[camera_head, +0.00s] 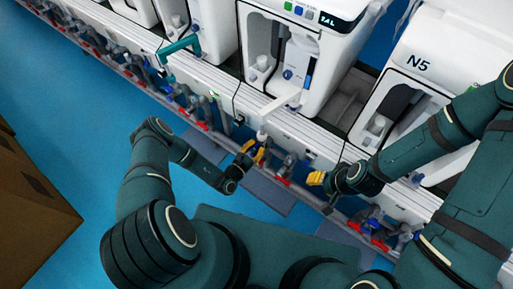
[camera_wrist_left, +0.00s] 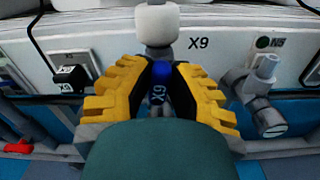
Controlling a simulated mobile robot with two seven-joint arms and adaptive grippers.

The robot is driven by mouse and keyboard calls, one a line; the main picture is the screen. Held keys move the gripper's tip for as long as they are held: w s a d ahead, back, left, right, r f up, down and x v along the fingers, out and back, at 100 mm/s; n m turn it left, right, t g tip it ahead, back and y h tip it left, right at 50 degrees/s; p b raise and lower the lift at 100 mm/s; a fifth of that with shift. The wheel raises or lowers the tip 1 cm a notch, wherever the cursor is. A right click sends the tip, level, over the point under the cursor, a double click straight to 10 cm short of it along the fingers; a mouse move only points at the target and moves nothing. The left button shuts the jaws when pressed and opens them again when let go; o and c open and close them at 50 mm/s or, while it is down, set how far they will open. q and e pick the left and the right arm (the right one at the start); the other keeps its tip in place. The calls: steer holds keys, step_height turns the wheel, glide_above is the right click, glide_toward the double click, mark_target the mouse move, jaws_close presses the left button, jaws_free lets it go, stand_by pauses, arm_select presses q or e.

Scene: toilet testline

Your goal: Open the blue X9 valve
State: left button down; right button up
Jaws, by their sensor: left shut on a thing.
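The blue X9 valve handle (camera_wrist_left: 161,72) shows in the left wrist view, below a white fitting on the panel and left of the printed X9 label (camera_wrist_left: 198,44). My left gripper (camera_wrist_left: 160,85) has its yellow fingers on both sides of the handle and is shut on it. In the head view my left gripper (camera_head: 254,151) is at the front rail below the machines, and the handle is too small to make out. My right gripper (camera_head: 316,178) hangs to the right, apart from the valve; its finger gap is unclear.
A grey valve (camera_wrist_left: 258,95) is close on the right, and a black plug (camera_wrist_left: 72,78) is on the left. Several pipes and red-handled valves line the rail. White machines, one marked N5 (camera_head: 418,62), stand behind. Blue floor (camera_head: 95,165) is free at the left, near a brown box (camera_head: 35,215).

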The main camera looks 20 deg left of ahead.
mark_target(256, 145)
arm_select(q)
steer(key=shift+w+a+n, duration=0.1)
steer(key=shift+n, duration=1)
steer(key=c, duration=0.9)
jaws_free()
step_height(256, 145, up, 9)
steer(key=shift+r, duration=0.5)
